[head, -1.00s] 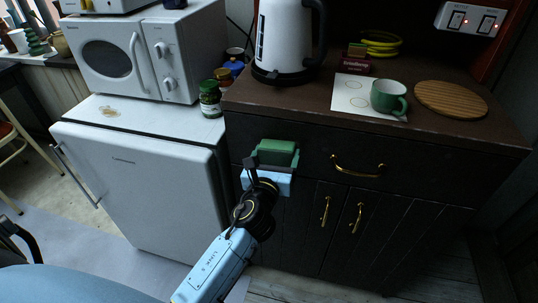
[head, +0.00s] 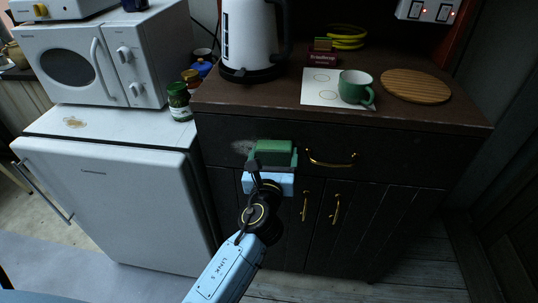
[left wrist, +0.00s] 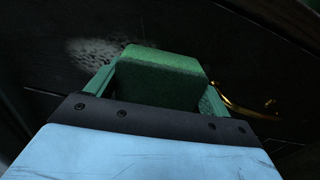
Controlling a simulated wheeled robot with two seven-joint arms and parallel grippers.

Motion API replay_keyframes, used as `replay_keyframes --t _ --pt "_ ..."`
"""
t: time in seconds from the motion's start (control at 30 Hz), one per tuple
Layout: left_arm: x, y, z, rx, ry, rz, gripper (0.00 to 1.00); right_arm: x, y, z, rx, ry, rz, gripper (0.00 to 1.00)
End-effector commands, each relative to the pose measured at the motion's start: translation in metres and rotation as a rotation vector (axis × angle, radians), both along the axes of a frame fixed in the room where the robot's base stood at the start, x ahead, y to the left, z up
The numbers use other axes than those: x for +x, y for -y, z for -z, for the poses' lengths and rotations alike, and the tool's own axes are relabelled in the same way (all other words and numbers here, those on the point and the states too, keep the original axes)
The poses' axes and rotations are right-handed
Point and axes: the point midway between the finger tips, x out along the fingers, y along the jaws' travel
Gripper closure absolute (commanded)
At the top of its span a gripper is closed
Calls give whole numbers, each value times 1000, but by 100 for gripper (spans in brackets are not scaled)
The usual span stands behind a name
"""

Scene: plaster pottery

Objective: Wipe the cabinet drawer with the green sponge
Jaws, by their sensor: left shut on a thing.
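The green sponge (head: 271,150) is held in my left gripper (head: 272,158) at the front of the dark cabinet drawer (head: 385,165). In the left wrist view the sponge (left wrist: 160,77) sits between the two green fingers, with the drawer front right behind it. I cannot tell for certain whether it presses on the drawer. A pale speckled smudge (left wrist: 97,55) shows on the drawer to the left of the sponge; it also shows in the head view (head: 242,148). The brass drawer handle (head: 330,161) is just right of the sponge. My right gripper is not in view.
On the cabinet top are a white kettle (head: 248,38), a green mug (head: 355,87) on a white sheet and a round wooden board (head: 416,86). A white fridge (head: 115,195) with a microwave (head: 95,62) stands at left. Cabinet door handles (head: 335,208) are below the drawer.

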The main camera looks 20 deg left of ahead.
Motion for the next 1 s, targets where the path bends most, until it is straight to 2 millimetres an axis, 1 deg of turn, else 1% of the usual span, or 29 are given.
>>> replay_keyframes --t 0.17,0.5,0.73,1.0 --pt "-1 -9 -2 3 2 -3 32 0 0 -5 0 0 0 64" --pt "-5 -40 -3 5 2 -9 32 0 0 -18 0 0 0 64" --pt "-7 -48 -2 6 2 -12 32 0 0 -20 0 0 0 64" --pt "-14 -70 -3 7 1 -13 32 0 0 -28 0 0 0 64"
